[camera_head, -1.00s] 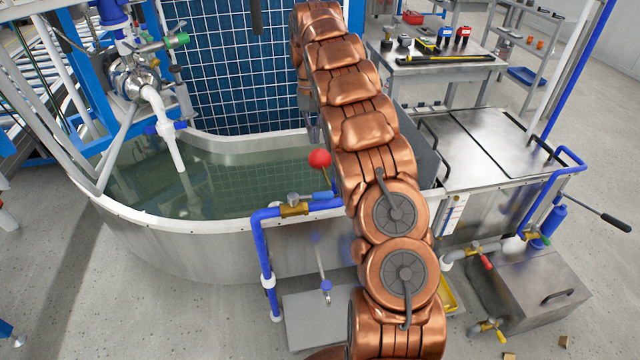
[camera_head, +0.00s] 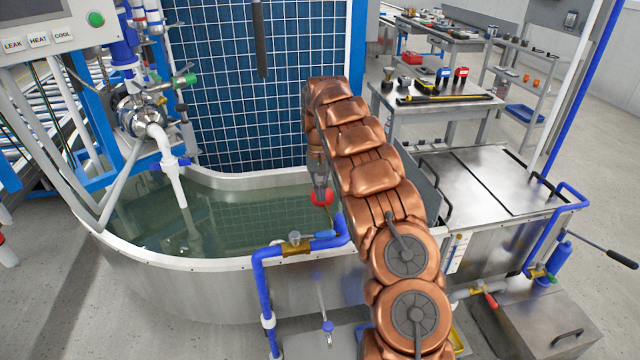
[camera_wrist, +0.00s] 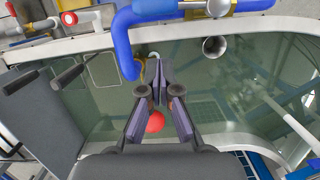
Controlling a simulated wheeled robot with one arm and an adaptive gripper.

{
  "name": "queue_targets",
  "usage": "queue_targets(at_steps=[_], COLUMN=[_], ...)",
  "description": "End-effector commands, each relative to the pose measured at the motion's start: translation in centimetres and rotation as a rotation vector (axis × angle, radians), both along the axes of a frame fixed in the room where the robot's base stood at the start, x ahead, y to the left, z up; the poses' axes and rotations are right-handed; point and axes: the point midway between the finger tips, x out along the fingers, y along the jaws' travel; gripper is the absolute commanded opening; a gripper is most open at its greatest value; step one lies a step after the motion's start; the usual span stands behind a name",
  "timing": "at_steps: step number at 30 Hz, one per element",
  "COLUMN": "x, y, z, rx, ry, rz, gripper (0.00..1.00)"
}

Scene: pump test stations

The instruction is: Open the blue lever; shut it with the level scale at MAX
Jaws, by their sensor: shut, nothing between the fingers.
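The blue lever (camera_head: 325,234) sits on a brass valve (camera_head: 296,246) on the blue pipe at the tub's near rim. It lies roughly along the pipe, pointing right. My gripper (camera_head: 321,188) is shut and empty, pointing down over the tub, beyond the lever and apart from it. A red ball (camera_head: 322,198) shows at the fingers in the head view; in the wrist view the red ball (camera_wrist: 155,122) shows behind the shut fingers (camera_wrist: 160,72). A narrow white marked strip (camera_head: 458,252) is on the steel tank's side; its marks are too small to read.
The tub (camera_head: 200,300) holds greenish water (camera_head: 235,215). The blue pipe (camera_head: 262,300) bends over its near rim; in the wrist view the blue pipe (camera_wrist: 124,40) is close to the fingertips. A spout with another blue handle (camera_head: 172,162) is at left. A lidded steel tank (camera_head: 490,180) is at right.

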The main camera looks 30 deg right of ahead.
Motion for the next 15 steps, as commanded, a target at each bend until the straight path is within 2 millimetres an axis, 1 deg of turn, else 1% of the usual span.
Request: queue_targets(at_steps=[5, 10, 15], x=[-0.5, -1.0, -1.9], y=[0.1, 0.4, 0.9], z=[-2.2, -4.8, -5.4], rx=[0.0, -0.001, -0.002], ry=[0.002, 0.002, 0.0], rz=[-0.002, -0.002, 0.0], gripper=[0.0, 0.0, 0.0])
